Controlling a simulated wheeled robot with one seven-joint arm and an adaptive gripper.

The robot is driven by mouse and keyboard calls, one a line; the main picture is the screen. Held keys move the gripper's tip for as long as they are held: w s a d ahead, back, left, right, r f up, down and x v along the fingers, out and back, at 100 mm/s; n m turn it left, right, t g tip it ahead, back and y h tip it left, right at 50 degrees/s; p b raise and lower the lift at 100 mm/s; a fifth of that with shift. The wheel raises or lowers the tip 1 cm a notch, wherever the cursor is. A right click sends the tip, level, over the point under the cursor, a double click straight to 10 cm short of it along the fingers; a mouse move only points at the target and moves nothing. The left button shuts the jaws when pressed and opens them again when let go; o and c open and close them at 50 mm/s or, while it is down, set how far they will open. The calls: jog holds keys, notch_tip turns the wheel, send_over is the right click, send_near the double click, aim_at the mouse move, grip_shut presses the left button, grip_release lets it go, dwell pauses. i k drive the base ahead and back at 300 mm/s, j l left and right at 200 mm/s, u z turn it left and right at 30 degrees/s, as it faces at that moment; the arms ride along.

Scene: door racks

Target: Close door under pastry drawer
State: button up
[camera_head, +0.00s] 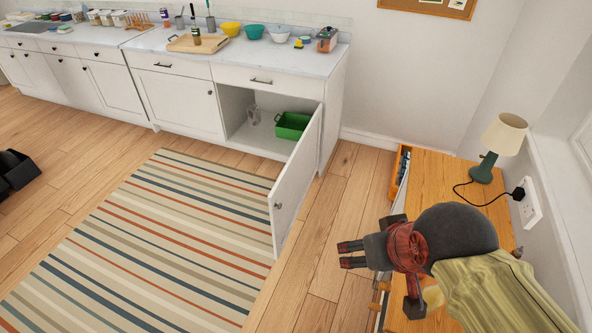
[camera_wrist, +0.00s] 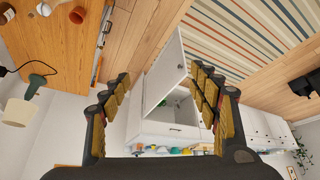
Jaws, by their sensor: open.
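A white cabinet door (camera_head: 296,183) stands wide open at the right end of the counter row, swung out toward the striped rug. It hangs under a closed drawer (camera_head: 266,80); no label shows which drawer is the pastry one. In the wrist view the open door (camera_wrist: 164,75) shows between the spread fingers of my gripper (camera_wrist: 165,95).
A wooden side table (camera_head: 436,185) with a lamp (camera_head: 494,146) stands at the right, under my arm. The striped rug (camera_head: 160,240) lies before the cabinets. Bare floor is free between door and table. Bowls and a cutting board (camera_head: 198,43) are on the counter.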

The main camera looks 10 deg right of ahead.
aim_at(286, 199)
jog(key=j, duration=0.2)
jog(key=i+j+z, duration=0.1)
jog(key=j, duration=0.25)
jog(key=i+j+z, duration=0.1)
jog(key=i+j, duration=0.35)
jog(key=j, duration=0.25)
jog(key=i+z, duration=0.2)
jog(key=i, duration=0.45)
